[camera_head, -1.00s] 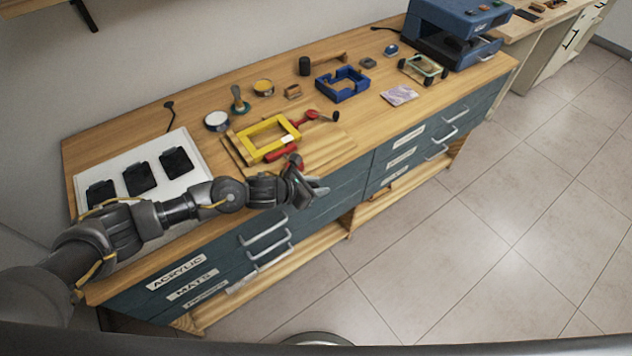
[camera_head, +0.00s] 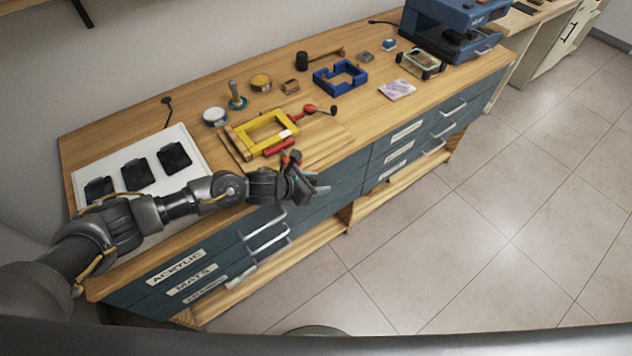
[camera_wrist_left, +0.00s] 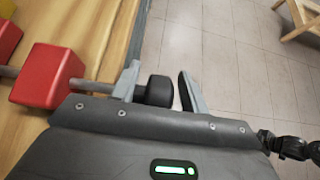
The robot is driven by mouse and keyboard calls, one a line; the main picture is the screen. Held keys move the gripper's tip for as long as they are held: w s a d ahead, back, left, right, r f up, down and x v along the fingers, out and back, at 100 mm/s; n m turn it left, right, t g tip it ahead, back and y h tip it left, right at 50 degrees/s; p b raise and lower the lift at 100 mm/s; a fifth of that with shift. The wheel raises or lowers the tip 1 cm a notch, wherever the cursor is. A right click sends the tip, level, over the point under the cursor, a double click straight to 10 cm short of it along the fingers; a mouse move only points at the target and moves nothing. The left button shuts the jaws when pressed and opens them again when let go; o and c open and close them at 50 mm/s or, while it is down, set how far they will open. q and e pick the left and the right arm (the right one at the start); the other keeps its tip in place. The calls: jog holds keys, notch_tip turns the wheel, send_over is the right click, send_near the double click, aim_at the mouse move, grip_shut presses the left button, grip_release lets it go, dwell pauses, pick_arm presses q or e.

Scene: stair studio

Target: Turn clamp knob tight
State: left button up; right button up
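A yellow clamp frame (camera_head: 266,131) with red parts lies on a wooden board near the bench's front edge. In the left wrist view, its red block (camera_wrist_left: 48,77) carries a metal rod ending in a black knob (camera_wrist_left: 159,90). My left gripper (camera_head: 310,190) is at the bench's front edge beside the clamp's near red end. In the left wrist view its fingers (camera_wrist_left: 160,88) are open on either side of the black knob. A gap shows between the knob and the right finger; contact at the left finger cannot be told. My right gripper is not in view.
A second red piece with a black ball end (camera_head: 333,110) is at the clamp's far side. A blue frame (camera_head: 340,78), tins and a white mat (camera_head: 85,165) with black pieces stand around. Drawers (camera_head: 265,235) are below; the floor in front is clear.

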pick_arm(q)
jog(key=shift+r, duration=0.15)
jog(key=shift+s+a+r, duration=0.15)
jog(key=shift+a, duration=0.2)
jog(key=b+v, duration=0.2)
jog(key=v, duration=0.8)
jog(key=shift+b, duration=0.3)
jog(key=shift+d, duration=0.1)
